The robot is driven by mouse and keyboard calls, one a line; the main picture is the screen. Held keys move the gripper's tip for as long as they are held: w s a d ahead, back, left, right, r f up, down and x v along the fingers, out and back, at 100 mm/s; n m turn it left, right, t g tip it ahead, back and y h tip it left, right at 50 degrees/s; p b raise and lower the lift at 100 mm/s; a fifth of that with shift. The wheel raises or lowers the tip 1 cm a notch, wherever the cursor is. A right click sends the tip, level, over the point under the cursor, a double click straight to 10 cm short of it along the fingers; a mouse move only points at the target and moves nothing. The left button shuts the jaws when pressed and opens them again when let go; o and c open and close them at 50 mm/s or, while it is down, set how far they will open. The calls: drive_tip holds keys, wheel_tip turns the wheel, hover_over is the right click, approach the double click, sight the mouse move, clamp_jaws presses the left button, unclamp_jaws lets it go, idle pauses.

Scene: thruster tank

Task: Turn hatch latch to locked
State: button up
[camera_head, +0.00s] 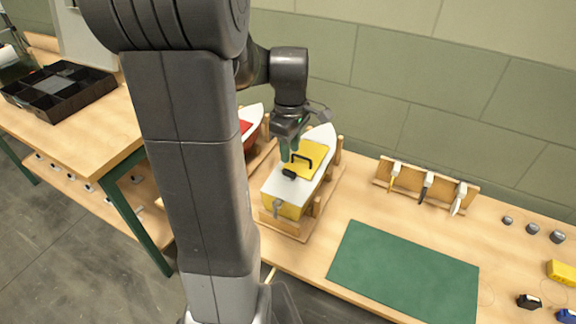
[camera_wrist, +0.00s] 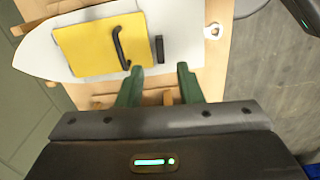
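The boat with the yellow hatch (camera_head: 312,150) sits in a wooden cradle, its white deck pointing away. The hatch (camera_wrist: 90,45) carries a black bar handle (camera_wrist: 119,47), which also shows in the head view (camera_head: 305,158). The hatch latch (camera_wrist: 160,49) is a short black bar on the white deck just beyond the hatch edge, lying roughly parallel to that edge. It shows as a small dark piece in the head view (camera_head: 289,174). My gripper (camera_wrist: 159,72) is open and empty, its green fingers apart, with the latch ahead of the gap. In the head view my gripper (camera_head: 289,158) hangs over the deck near the latch.
A red-hatched boat (camera_head: 246,127) stands to the left in its own cradle. A tool rack (camera_head: 425,185) stands at the back of the bench. A green mat (camera_head: 405,270) lies clear to the right. A black divided tray (camera_head: 58,92) is on the left table.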

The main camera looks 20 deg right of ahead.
sight(290, 171)
wheel_tip(290, 171, down, 7)
idle(0.3)
clamp_jaws()
